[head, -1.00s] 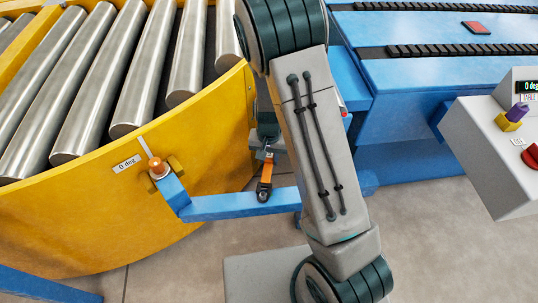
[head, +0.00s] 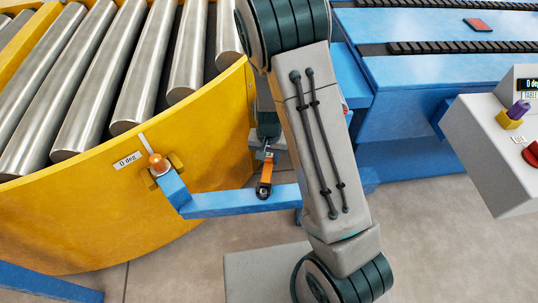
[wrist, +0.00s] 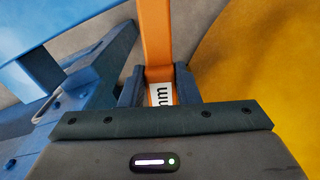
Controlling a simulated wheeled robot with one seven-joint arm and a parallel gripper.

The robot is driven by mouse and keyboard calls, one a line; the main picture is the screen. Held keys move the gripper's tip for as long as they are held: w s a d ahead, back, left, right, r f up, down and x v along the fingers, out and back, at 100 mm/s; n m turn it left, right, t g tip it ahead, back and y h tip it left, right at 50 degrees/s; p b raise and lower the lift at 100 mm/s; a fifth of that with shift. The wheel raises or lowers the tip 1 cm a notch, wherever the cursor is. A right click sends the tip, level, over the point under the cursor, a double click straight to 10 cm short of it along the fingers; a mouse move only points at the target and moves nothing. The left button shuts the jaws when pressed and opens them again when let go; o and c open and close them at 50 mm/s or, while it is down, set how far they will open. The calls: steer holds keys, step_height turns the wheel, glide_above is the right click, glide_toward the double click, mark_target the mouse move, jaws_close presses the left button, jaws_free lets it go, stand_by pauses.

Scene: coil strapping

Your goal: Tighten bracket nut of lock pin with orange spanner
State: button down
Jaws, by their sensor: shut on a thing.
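The orange spanner (head: 265,178) hangs from my gripper (head: 266,153), its lower end at the blue bracket arm (head: 222,204). A dark round spot shows in that end. I cannot tell whether it sits around the bracket nut, which I cannot make out. In the wrist view, my gripper (wrist: 160,88) is shut on the spanner (wrist: 155,35), which runs up out of the picture and bears a white label ending in "mm". The lock pin with its orange knob (head: 158,163) stands at the left end of the bracket arm, against the yellow frame.
The yellow curved frame (head: 110,215) with steel rollers (head: 95,80) fills the left. A blue conveyor (head: 430,85) lies at the back right. A grey control box (head: 480,140) with a red button stands at the right. Bare floor shows below the bracket arm.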

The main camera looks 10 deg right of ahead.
steer(key=shift+s, duration=0.25)
stand_by(0.6)
steer(key=shift+s+d+m, duration=0.25)
steer(key=shift+d+m, duration=0.25)
steer(key=shift+m, duration=0.15)
steer(key=shift+s+d+m, duration=0.2)
steer(key=shift+d+m, duration=0.25)
steer(key=shift+m, duration=0.2)
steer(key=shift+d, duration=0.1)
steer(key=shift+s+d+m, duration=0.2)
steer(key=shift+d+m, duration=0.05)
steer(key=shift+m, duration=0.15)
steer(key=shift+w+d, duration=0.7)
steer(key=shift+w, duration=0.35)
steer(key=shift+w+d, duration=0.7)
steer(key=shift+w, duration=0.3)
